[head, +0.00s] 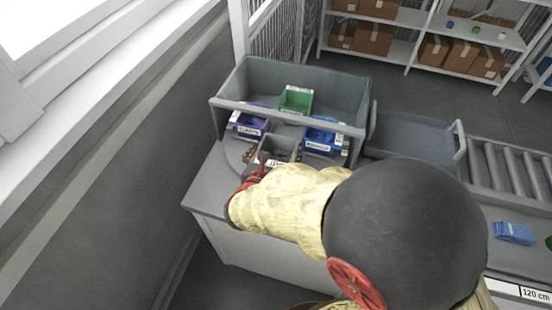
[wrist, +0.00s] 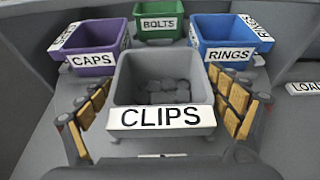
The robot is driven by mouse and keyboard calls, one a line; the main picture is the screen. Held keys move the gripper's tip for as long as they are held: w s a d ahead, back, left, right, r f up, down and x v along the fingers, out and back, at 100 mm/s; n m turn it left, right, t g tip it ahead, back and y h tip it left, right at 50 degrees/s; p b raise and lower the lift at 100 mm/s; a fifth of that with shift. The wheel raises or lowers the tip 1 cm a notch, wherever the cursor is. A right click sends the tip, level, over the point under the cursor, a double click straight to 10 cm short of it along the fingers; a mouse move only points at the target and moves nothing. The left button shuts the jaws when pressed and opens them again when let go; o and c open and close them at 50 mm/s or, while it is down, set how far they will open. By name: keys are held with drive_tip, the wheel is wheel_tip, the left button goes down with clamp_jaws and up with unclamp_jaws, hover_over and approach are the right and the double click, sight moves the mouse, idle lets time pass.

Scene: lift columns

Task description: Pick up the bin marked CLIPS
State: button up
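The grey bin marked CLIPS (wrist: 160,118) stands in the middle of the wrist view, its label facing me and dark pieces inside. My gripper (wrist: 165,112) is open, with one padded finger on each side of the bin. A gap shows between the fingers and the bin walls, so they do not appear to grip it. In the head view the CLIPS bin (head: 282,147) is at the front of the grey stand, partly hidden by my arm. My gripper (head: 268,157) is mostly hidden there.
A purple CAPS bin (wrist: 97,61) stands behind left, a green BOLTS bin (wrist: 158,37) behind, and a blue RINGS bin (wrist: 230,53) behind right. A grey tray (head: 410,140) and rollers (head: 510,168) lie to the right.

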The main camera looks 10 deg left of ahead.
drive_tip(key=c, duration=1)
